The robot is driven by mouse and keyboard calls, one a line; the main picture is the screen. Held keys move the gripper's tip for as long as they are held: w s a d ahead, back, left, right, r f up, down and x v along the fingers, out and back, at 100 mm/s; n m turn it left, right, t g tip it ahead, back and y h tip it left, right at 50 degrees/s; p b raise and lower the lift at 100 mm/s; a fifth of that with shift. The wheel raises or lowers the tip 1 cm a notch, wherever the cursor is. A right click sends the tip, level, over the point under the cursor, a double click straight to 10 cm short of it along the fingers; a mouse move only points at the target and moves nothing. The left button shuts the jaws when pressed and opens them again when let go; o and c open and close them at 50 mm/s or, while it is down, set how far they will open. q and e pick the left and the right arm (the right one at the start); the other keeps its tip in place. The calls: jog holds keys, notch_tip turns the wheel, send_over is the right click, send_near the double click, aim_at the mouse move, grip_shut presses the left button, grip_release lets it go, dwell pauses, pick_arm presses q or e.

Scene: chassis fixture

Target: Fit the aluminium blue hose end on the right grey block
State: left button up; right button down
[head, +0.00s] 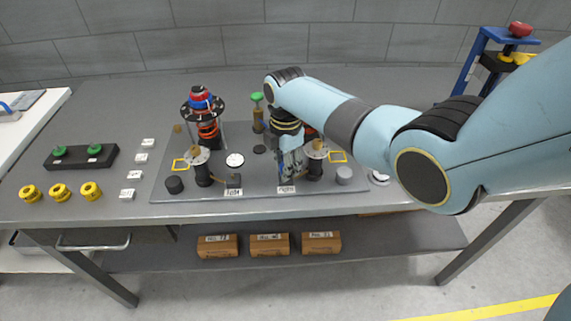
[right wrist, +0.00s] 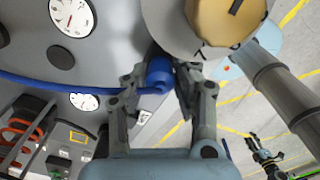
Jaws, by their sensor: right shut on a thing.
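My right gripper (head: 289,165) hangs low over the front right of the grey fixture plate (head: 210,196). In the right wrist view its fingers (right wrist: 160,88) are shut on a blue hose end (right wrist: 159,72), with the blue hose (right wrist: 105,85) running off to the left. In the head view the hose end cannot be made out. A small dark block (head: 233,181) stands behind the left front label. The right grey block cannot be made out near the right front label (head: 286,189); my gripper covers that area. A small gripper, apparently my left (right wrist: 263,150), hangs apart with fingers spread.
Tan-capped posts (head: 197,155) and (head: 316,150) stand on both sides of the plate. Yellow rings (head: 60,191) lie farther left.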

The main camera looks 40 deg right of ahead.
jog(key=shift+f, duration=0.15)
jog(key=c, duration=1)
grip_release()
jog(key=shift+o, duration=0.2)
jog(key=shift+r, duration=3.55)
